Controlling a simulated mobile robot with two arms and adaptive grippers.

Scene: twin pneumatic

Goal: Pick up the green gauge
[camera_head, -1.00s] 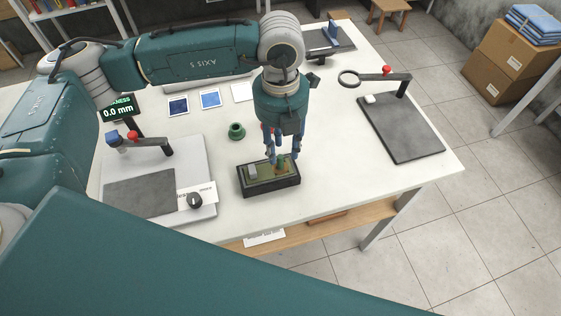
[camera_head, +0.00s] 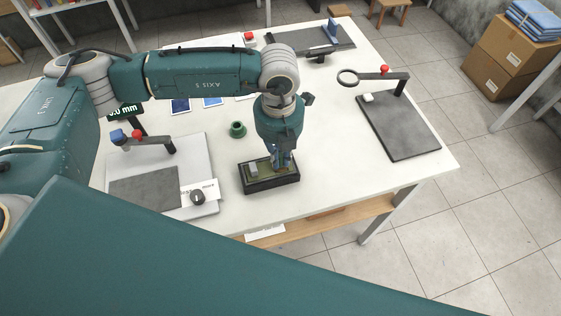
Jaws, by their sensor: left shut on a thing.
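My left gripper (camera_head: 282,163) points down into the right half of this tray. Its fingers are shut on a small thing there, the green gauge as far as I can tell. The fingers hide most of it, and I cannot tell whether it is clear of the tray floor. A grey block (camera_head: 253,170) sits in the tray's left half. My right gripper is not in view.
A green ring-shaped piece (camera_head: 237,129) stands on the table behind the tray. A magnifier stand (camera_head: 400,128) is at right. The table between tray and magnifier stand is clear.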

